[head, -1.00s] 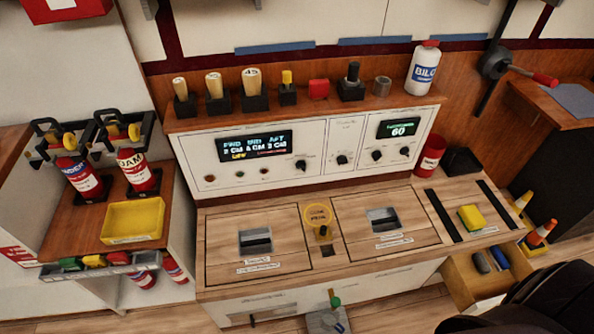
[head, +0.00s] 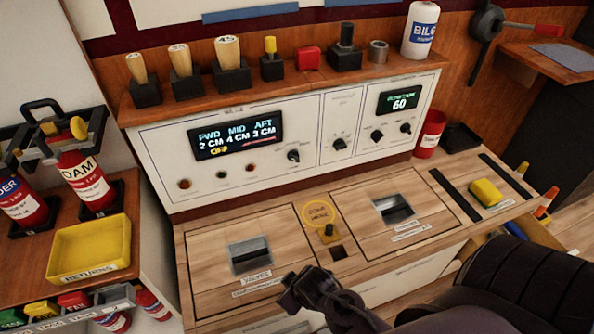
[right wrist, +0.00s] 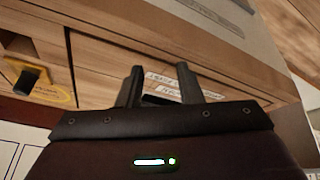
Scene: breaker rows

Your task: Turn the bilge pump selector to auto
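My right gripper (head: 298,286) is low in front of the counter's left hatch, well below the knob. In the right wrist view its two fingers (right wrist: 160,75) are apart with nothing between them. My left gripper is out of view.
More black knobs (head: 339,144) sit to the right on the same panel. A shelf above holds wooden-handled tools (head: 181,60) and a white bottle (head: 420,30). The counter has two hatches (head: 249,256) and a yellow-ringed switch (head: 328,232). Extinguishers (head: 83,182) stand at left.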

